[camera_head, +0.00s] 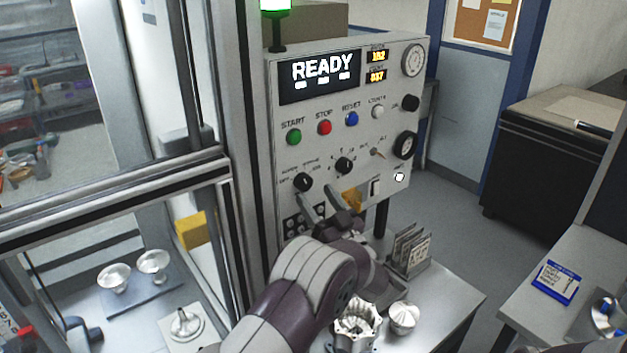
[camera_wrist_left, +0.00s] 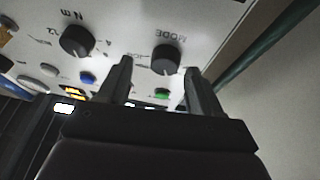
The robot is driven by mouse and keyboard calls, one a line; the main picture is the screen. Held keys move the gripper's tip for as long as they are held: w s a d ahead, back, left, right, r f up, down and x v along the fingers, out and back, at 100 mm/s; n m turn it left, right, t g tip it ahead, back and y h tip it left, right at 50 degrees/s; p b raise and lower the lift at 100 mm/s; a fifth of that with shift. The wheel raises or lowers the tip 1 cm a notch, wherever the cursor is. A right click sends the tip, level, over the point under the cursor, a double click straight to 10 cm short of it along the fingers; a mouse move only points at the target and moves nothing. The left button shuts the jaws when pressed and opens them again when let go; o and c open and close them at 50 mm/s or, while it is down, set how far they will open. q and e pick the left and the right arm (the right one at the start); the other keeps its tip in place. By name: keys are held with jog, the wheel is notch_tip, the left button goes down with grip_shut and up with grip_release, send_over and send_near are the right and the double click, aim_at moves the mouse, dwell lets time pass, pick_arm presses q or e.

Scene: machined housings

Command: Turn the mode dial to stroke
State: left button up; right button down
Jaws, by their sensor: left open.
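The mode dial (camera_head: 303,181) is a black round knob at the lower left of the grey control panel (camera_head: 285,218). In the left wrist view the mode dial (camera_wrist_left: 166,60) shows upside down beside the printed word MODE. My left gripper (camera_head: 318,192) is open just below and in front of the dial. In the wrist view the dial appears between the two fingers of the left gripper (camera_wrist_left: 158,72), near their tips. I see no contact. The small position labels are too blurred to read surely. My right gripper is out of view.
A second black dial (camera_head: 344,165), marked N m, sits right of the mode dial. Start (camera_head: 293,137), stop (camera_head: 324,127) and reset (camera_head: 351,118) buttons are above. The display (camera_head: 320,75) reads READY. A frame post (camera_head: 232,130) stands close left; metal parts (camera_head: 404,317) lie on the bench below.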

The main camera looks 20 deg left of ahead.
aim_at(304, 182)
pick_arm(q)
jog(key=shift+w+a+r+p, duration=0.25)
jog(key=shift+a+r+p, duration=0.05)
jog(key=shift+a+r, duration=0.65)
jog(key=shift+s+a, duration=0.15)
jog(key=shift+s, duration=0.05)
jog(key=shift+w+f, duration=0.1)
jog(key=shift+w, duration=0.1)
jog(key=shift+w+f, duration=0.1)
jog(key=shift+w, duration=0.15)
jog(key=shift+c, duration=0.9)
jog(key=c, duration=0.5)
jog(key=shift+s, duration=0.1)
jog(key=c, duration=0.4)
jog(key=shift+o, duration=0.2)
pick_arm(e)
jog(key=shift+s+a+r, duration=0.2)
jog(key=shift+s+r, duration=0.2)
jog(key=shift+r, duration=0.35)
